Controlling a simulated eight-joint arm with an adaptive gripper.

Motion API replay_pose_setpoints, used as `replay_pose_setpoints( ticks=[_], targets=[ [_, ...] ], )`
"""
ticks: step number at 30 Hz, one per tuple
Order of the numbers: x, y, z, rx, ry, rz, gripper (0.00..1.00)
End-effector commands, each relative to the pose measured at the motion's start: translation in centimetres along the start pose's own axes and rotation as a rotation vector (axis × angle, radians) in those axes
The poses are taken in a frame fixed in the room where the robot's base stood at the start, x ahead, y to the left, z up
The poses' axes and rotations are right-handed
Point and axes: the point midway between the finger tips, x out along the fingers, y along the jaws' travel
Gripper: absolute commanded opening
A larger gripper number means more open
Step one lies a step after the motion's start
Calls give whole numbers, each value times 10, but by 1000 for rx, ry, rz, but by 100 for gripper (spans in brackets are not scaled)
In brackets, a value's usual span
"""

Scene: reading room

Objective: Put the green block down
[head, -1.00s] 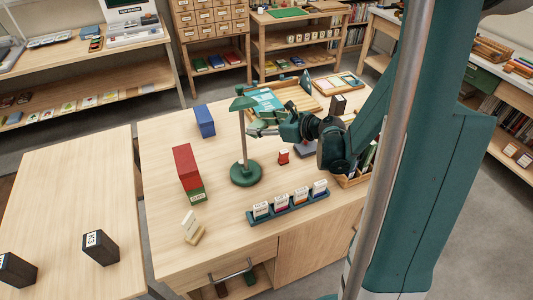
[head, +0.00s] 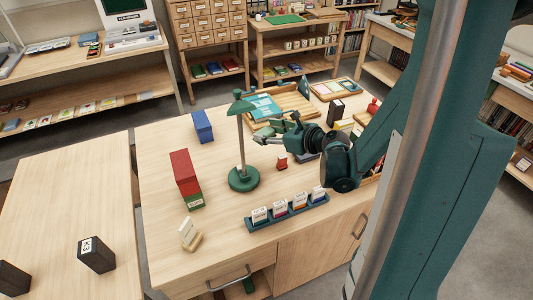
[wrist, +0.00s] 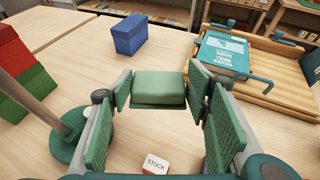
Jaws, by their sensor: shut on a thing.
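My gripper (wrist: 157,98) is shut on a green block (wrist: 158,88), which sits between the two ribbed finger pads in the wrist view. The block looks held above the wooden table (head: 165,150); the exact gap cannot be told. In the head view my gripper (head: 266,136) is just right of the green desk lamp (head: 243,178), and the block is small and partly hidden by the fingers.
A blue block (head: 203,126) stands at the back left. A wooden tray with a teal book (wrist: 222,52) is at the back right. A small red-and-white STOCK block (wrist: 155,164) is below my gripper. A rack of labelled cards (head: 287,212) is in front. Bare tabletop lies between lamp and blue block.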

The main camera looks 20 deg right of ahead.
Motion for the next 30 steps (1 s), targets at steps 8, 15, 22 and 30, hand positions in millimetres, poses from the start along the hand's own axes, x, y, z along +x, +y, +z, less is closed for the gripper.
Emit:
replay_pose_setpoints(
  ticks=[8, 15, 22, 30],
  targets=[
    [12, 0, -29, 0, 0, 0, 36],
    [20, 0, -46, 0, 0, 0, 36],
    [20, 0, -48, 0, 0, 0, 36],
    [21, 0, -51, 0, 0, 0, 36]
  ],
)
